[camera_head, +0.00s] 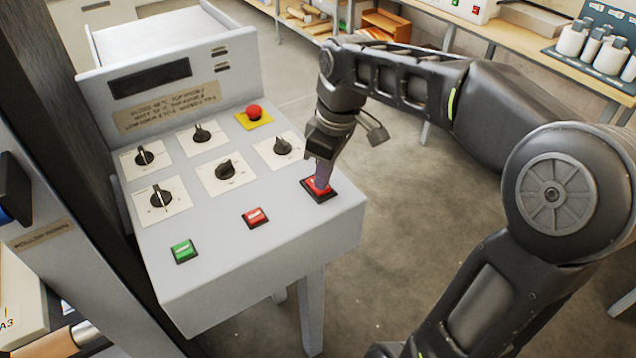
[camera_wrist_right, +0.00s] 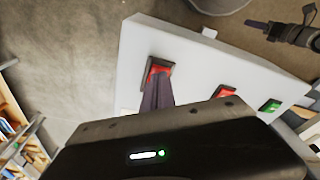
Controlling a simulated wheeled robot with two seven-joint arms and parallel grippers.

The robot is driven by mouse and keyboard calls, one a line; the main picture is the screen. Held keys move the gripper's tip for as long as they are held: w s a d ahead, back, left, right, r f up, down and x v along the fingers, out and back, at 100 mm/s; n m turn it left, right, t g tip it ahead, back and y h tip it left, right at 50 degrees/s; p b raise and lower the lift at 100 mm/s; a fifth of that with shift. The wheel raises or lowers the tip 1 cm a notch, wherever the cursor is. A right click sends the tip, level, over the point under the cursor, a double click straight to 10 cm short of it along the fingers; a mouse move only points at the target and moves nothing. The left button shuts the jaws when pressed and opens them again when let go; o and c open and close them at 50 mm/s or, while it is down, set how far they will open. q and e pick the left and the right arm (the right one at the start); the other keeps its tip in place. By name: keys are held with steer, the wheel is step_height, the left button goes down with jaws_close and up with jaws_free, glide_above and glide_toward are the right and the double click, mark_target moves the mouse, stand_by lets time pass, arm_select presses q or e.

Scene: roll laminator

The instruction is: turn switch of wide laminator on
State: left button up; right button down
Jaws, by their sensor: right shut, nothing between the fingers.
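The grey control panel (camera_head: 290,245) has a red rocker switch (camera_head: 318,194) in a black frame at its right corner. The switch also shows in the right wrist view (camera_wrist_right: 158,68). My right gripper (camera_head: 323,184) is shut and empty, pointing down. Its fingertips are at the red switch and appear to touch it, covering part of its face; they also show in the right wrist view (camera_wrist_right: 156,90). What looks like my left gripper (camera_wrist_right: 272,30) is small at the wrist view's top right, away from the panel; its jaws are unclear.
A second red switch (camera_head: 256,217) and a green switch (camera_head: 184,251) lie along the panel's front. Several black knobs (camera_head: 225,169) and a red mushroom button (camera_head: 254,112) sit behind them. A dark upright post (camera_head: 75,150) stands left. Open floor (camera_head: 400,240) lies right.

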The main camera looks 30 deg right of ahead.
steer(key=shift+f+b, duration=0.3)
steer(key=shift+f, duration=0.1)
steer(key=shift+r+p, duration=2.9)
steer(key=shift+r, duration=0.65)
